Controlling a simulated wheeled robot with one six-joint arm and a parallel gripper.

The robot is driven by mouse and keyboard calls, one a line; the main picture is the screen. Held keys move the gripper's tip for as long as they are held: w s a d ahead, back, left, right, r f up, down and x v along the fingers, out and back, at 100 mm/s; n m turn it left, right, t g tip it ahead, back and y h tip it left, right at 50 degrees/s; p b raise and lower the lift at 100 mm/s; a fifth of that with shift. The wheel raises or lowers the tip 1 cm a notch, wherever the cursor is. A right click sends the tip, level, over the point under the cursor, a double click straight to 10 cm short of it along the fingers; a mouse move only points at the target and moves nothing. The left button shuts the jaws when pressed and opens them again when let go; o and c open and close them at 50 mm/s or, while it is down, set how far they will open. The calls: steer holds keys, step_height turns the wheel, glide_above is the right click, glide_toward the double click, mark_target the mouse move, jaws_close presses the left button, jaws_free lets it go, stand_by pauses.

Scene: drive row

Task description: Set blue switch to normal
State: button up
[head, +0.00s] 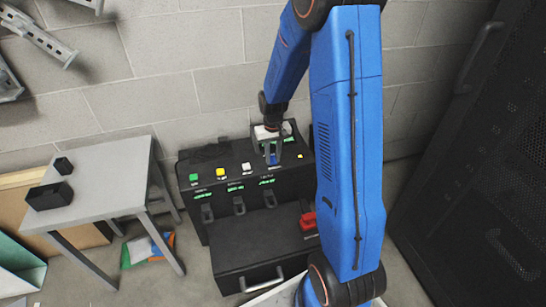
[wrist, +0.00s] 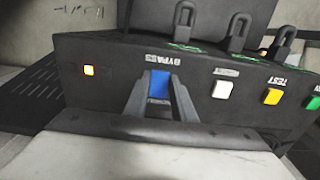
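The blue switch (head: 273,160) is on the top of a black control panel (head: 262,247), near its right end. In the wrist view the blue switch (wrist: 159,84) shows between the fingers, with the label "BYPASS" appearing upside down beyond it. My gripper (head: 272,155) is over the panel at this switch. In the wrist view its two grey fingers (wrist: 159,80) are on either side of the switch, close to its edges. I cannot tell whether they touch it. The switch's lower part is hidden.
White (head: 246,167), yellow (head: 221,171) and green (head: 194,178) buttons are left of the blue switch. A lit amber lamp (wrist: 89,71) is on its other side. Grey hasp-like levers (head: 239,206) and a red handle (head: 308,221) are in front. A grey table (head: 103,182) stands left.

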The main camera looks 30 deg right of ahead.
steer(key=shift+c, duration=1.3)
steer(key=shift+w+d+r+g+y, duration=0.15)
steer(key=shift+w+g, duration=0.1)
steer(key=shift+g, duration=0.6)
steer(key=shift+w+a+f+g+y, duration=0.15)
steer(key=shift+w+g, duration=0.1)
steer(key=shift+g, duration=0.6)
steer(key=shift+d+r, duration=0.1)
steer(key=o, duration=1.1)
steer(key=shift+c, duration=0.2)
steer(key=shift+r, duration=0.1)
